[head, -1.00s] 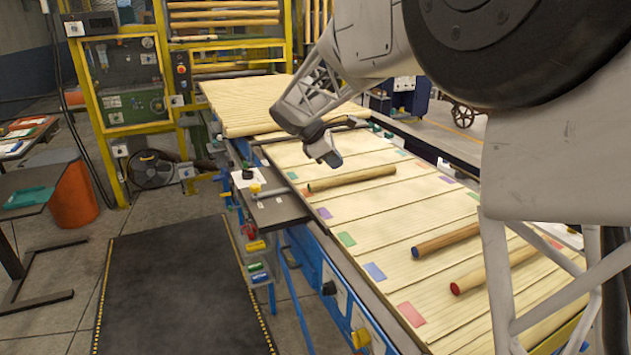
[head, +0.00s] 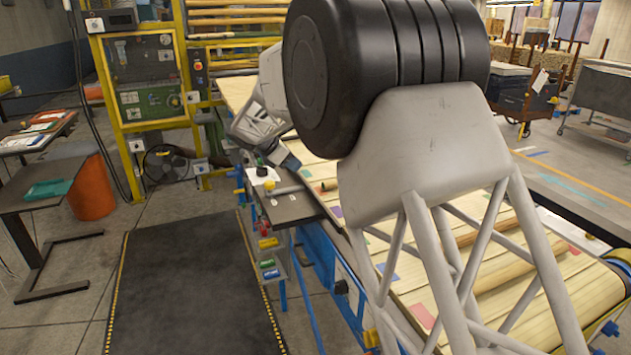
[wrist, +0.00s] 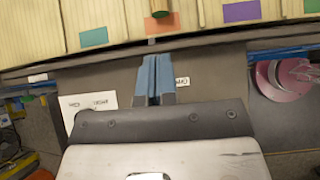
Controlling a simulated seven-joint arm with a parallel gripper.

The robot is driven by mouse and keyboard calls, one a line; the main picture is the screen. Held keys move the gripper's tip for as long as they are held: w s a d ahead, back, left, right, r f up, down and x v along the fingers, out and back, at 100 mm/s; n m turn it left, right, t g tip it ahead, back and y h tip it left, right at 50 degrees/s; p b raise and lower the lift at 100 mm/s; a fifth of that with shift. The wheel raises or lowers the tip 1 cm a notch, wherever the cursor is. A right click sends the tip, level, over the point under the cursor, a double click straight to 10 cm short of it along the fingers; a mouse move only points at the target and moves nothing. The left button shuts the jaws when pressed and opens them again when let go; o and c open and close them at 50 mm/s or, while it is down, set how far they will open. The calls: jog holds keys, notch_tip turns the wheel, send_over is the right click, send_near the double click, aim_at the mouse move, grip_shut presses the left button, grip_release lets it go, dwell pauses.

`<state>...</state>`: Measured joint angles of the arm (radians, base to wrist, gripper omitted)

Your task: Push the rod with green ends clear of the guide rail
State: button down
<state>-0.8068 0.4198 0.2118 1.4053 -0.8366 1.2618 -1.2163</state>
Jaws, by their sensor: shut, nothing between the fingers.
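The rod with green ends (wrist: 163,14) shows only its green end at the top of the wrist view, by an orange patch on the belt. In the head view a short piece of this rod (head: 327,186) shows, and my arm hides the rest. My gripper (wrist: 153,60) is shut and empty, its blue fingertips pointing toward the rod's end with a gap between. In the head view my gripper (head: 291,162) is over the belt's left edge. A dark strip (wrist: 105,52) along that edge may be the guide rail; I cannot tell for sure.
The slatted belt (head: 405,292) carries another rod (head: 502,273) farther toward the front, partly behind my arm. A dark side shelf (head: 292,207) with a white paper (head: 262,176) adjoins the belt. The floor mat (head: 190,285) is clear.

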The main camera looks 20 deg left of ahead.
jog(key=shift+d, duration=0.1)
jog(key=shift+x, duration=4.95)
jog(key=w+d, duration=0.8)
jog(key=shift+f, duration=0.1)
notch_tip(320, 180, up, 7)
send_over(323, 185)
jog(key=w+d, duration=0.1)
jog(key=shift+w+d, duration=0.1)
jog(key=shift+d, duration=0.05)
